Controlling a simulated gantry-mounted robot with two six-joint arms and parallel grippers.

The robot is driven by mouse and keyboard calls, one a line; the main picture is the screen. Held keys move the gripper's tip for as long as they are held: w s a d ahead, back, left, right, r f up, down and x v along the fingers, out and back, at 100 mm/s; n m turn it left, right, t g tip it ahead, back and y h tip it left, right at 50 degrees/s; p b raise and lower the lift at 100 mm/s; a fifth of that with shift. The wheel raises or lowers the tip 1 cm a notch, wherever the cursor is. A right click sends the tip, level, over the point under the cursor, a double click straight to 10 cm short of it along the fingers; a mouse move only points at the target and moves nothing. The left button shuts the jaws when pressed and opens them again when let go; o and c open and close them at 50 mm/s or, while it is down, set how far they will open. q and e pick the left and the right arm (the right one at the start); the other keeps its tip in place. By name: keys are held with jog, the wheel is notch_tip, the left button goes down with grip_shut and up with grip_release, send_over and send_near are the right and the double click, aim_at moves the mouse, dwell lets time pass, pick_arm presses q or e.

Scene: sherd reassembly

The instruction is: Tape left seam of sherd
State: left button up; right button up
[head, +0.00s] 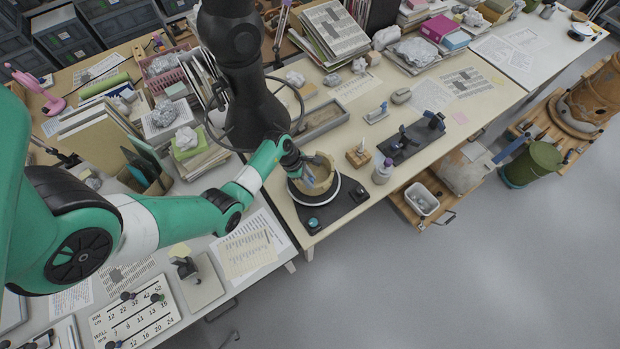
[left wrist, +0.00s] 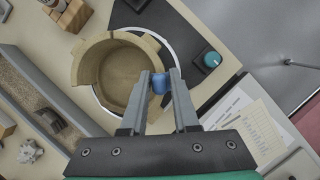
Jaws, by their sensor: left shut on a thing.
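The tan sherd vessel (head: 318,174) stands on a round white-rimmed turntable (head: 328,194) at the table's front edge. In the left wrist view the vessel (left wrist: 92,64) is an open ring with a stepped, broken rim. My left gripper (left wrist: 158,80) is shut on a small blue piece (left wrist: 160,84), which may be tape. The piece is at the vessel's rim on the right; I cannot tell whether it touches the wall. In the head view my left gripper (head: 296,163) is at the vessel's left side and partly hides it. My right gripper is not in view.
The turntable's dark base has a teal knob (left wrist: 211,59). A wooden block (head: 358,154), a white bottle (head: 382,172) and a black tool stand (head: 412,140) are to the right. A grey tray (head: 318,120) lies behind. Papers (head: 246,246) cover the table to the left.

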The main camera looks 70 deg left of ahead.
pick_arm(q)
jog(key=shift+f, duration=0.1)
jog(key=shift+f+b, duration=0.3)
jog(key=shift+f, duration=0.15)
jog(key=shift+f, duration=0.2)
jog(key=shift+f+b, duration=0.35)
jog(key=shift+b, duration=0.05)
jog(key=shift+f, duration=0.3)
dwell(1.0)
jog(key=o, duration=0.9)
